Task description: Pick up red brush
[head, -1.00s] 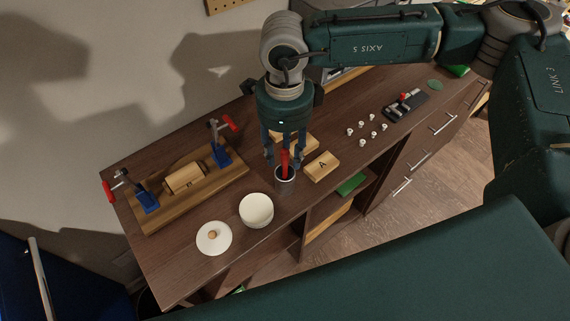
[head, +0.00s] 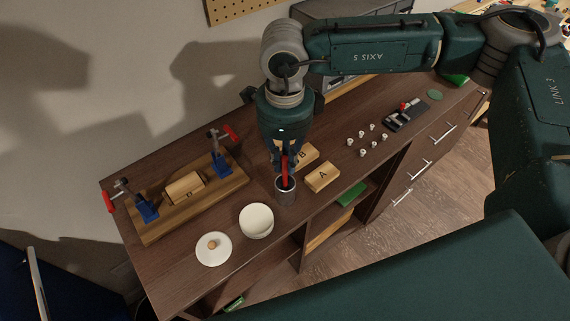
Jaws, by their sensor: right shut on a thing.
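The red brush (head: 285,168) stands upright with its lower end inside a small grey metal cup (head: 286,195) on the brown workbench (head: 310,217). My right gripper (head: 284,163) comes down from above and is shut on the upper part of the brush. The fingers partly cover the brush, and its lower end is hidden in the cup. My left gripper is not in view.
Wooden blocks marked A (head: 322,177) and B (head: 304,154) lie right beside the cup. A white round container (head: 256,221) and its lid (head: 213,249) are to the left. A wooden clamping fixture (head: 190,205) stands further left. Several small white knobs (head: 362,153) lie to the right.

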